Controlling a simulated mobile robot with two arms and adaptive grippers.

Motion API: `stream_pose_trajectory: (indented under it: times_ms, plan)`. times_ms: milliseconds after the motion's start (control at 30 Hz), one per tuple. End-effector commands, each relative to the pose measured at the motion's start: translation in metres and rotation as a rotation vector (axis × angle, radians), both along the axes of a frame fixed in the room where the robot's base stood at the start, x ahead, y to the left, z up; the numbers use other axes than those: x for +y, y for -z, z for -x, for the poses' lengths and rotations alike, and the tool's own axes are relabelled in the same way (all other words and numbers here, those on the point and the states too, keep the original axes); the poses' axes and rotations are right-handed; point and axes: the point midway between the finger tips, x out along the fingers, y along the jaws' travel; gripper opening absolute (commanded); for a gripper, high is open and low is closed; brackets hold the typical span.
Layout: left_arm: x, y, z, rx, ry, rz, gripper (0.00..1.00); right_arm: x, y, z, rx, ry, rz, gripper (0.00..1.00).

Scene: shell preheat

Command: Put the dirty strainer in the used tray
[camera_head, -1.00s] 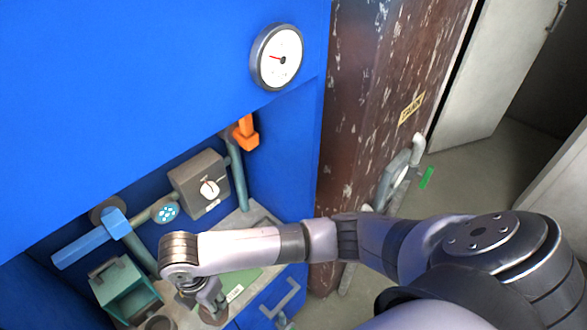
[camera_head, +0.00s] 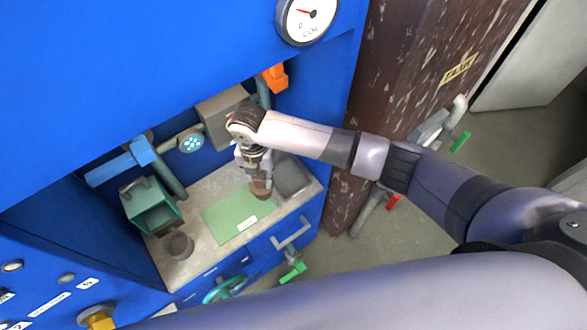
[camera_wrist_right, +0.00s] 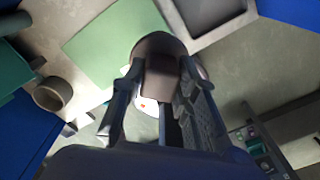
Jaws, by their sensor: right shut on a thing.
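My right gripper (camera_head: 257,174) is shut on a brown, round, cup-like thing, which I take for the dirty strainer (camera_head: 261,188). It hangs over the right end of the counter, between the green mat (camera_head: 236,216) and a dark grey shallow tray (camera_head: 294,178), likely the used tray. In the right wrist view the strainer (camera_wrist_right: 160,43) sits between the fingers, over the mat's edge and beside the tray (camera_wrist_right: 205,14). The tray looks empty there. I cannot tell whether the strainer touches the counter. My left gripper is not in view.
A grey-brown round cup (camera_head: 178,246) stands at the counter's left. A teal open box (camera_head: 152,206) is behind it. Pipes, a blue lever (camera_head: 120,164) and a grey box (camera_head: 222,113) line the back. A drawer handle (camera_head: 293,233) juts out in front.

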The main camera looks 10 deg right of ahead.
Motion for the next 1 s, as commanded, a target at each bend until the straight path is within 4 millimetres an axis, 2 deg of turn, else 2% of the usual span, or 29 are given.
stream_pose_trajectory:
  times_ms: [33, 100, 400, 533, 867, 1000]
  plan:
    - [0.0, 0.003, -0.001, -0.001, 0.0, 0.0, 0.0, -0.016, 0.001, -0.006, -0.002, 0.003, 0.003, 0.0]
    - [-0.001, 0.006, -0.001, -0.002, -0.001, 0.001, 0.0, -0.033, 0.002, -0.012, -0.001, 0.004, 0.002, 0.0]
    - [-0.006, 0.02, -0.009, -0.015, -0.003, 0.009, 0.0, -0.097, 0.003, -0.035, -0.001, 0.004, 0.002, 0.0]
    - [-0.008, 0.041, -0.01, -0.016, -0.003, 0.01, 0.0, -0.092, 0.024, -0.033, 0.001, -0.001, -0.001, 0.0]
    - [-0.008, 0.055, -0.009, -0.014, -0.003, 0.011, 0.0, -0.092, 0.037, -0.034, 0.0, 0.0, -0.001, 0.0]
    - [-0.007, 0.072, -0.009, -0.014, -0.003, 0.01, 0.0, -0.092, 0.053, -0.033, 0.0, 0.0, -0.001, 0.0]
